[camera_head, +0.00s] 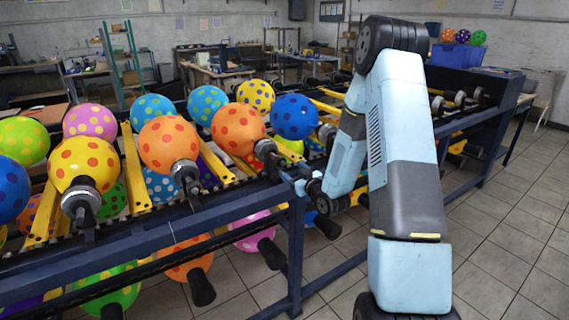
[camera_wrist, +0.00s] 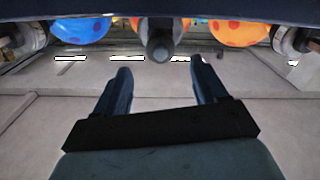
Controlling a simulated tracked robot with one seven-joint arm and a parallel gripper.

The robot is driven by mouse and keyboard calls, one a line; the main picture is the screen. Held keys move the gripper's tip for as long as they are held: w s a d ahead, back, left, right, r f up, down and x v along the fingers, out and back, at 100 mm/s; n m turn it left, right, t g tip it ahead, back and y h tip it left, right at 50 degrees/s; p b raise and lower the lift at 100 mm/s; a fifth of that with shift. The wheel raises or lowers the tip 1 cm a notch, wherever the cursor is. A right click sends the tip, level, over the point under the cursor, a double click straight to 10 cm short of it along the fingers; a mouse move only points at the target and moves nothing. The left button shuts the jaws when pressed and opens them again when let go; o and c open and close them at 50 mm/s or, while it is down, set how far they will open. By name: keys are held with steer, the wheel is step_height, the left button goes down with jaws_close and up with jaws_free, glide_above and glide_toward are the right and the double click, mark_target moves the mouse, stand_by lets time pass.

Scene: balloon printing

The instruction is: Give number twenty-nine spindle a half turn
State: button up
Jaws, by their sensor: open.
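My gripper (camera_head: 306,187) is at the front rail of the balloon rack, to the right of the orange balloon's spindle in the head view. In the wrist view my gripper (camera_wrist: 161,74) is open and empty, its two dark fingers apart. A dark round spindle end (camera_wrist: 160,47) lies ahead of the fingers, near the middle between them, and looks apart from them. No number is readable on any spindle, so I cannot tell which is twenty-nine. In the head view spindles with silver collars and dark handles carry an orange spotted balloon (camera_head: 238,127) and a yellow one (camera_head: 77,163).
The rack's dark blue front rail (camera_head: 150,240) runs across the head view. A blue balloon (camera_wrist: 82,30) and an orange balloon (camera_wrist: 238,33) flank the spindle in the wrist view. More balloons and handles hang on a lower row. The tiled floor (camera_head: 500,230) at right is clear.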

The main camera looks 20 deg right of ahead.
mark_target(285, 164)
steer(key=x, duration=0.8)
steer(key=shift+w, duration=0.1)
steer(key=c, duration=1)
steer(key=shift+d+f, duration=0.1)
steer(key=shift+d, duration=0.25)
steer(key=shift+c, duration=0.2)
steer(key=shift+a, duration=0.15)
